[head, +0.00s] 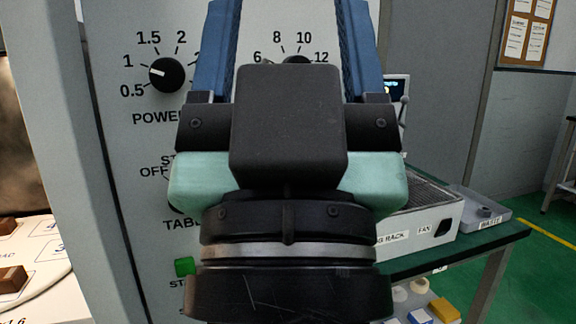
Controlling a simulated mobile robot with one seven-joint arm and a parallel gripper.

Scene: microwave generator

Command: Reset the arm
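My gripper (287,50) is large in the middle of the head view, seen from behind. Its two blue fingers point up and away and stand well apart, so it looks open; the fingertips run past the top edge. It is in front of a grey microwave panel (128,195). The panel has a black power knob (166,74) at the left, and a second knob (296,60) partly hidden behind my gripper. A green button (185,266) is low on the panel. The lower middle of the panel is hidden.
A white surface with brown blocks is at the left. Green floor (540,285) is open at far right.

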